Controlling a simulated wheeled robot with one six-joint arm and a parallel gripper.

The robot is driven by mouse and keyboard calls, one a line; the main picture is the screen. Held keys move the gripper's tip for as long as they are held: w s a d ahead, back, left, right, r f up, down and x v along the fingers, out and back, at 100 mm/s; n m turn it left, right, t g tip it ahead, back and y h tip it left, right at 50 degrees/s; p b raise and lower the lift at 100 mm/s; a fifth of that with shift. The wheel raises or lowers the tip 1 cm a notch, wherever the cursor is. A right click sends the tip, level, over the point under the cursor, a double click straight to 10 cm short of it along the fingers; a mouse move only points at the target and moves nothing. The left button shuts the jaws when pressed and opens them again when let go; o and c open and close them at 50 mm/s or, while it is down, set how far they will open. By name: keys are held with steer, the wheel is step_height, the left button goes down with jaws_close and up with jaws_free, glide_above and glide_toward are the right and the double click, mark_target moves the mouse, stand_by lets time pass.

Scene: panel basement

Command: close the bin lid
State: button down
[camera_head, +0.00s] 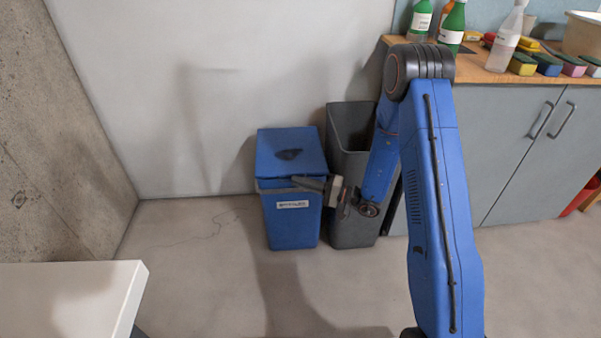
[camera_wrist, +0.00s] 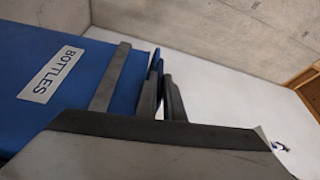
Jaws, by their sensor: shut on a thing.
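The blue bin (camera_head: 291,222) stands on the floor against the back wall, with a white label on its front. The label reads "BOTTLES" in the wrist view (camera_wrist: 52,75). Its blue lid (camera_head: 290,142) lies over the opening, almost level, with a dark patch on top. I cannot tell whether it is fully seated on the grey rim (camera_wrist: 110,78). My gripper (camera_head: 300,182) is at the lid's front right edge. In the wrist view, its dark fingers (camera_wrist: 160,80) are shut on a thin blue edge of the lid, just beyond the rim.
A taller, open grey bin (camera_head: 349,205) stands right beside the blue bin, partly behind my arm. A grey cabinet (camera_head: 515,150) with bottles and sponges on top is at the right. A white table corner (camera_head: 70,300) is at the lower left. The floor in front is clear.

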steer(key=shift+w+f, duration=0.1)
steer(key=shift+f, duration=1.15)
steer(key=c, duration=2.2)
jaws_free()
steer(key=shift+f, duration=0.15)
steer(key=v, duration=1.7)
steer(key=shift+d, duration=0.15)
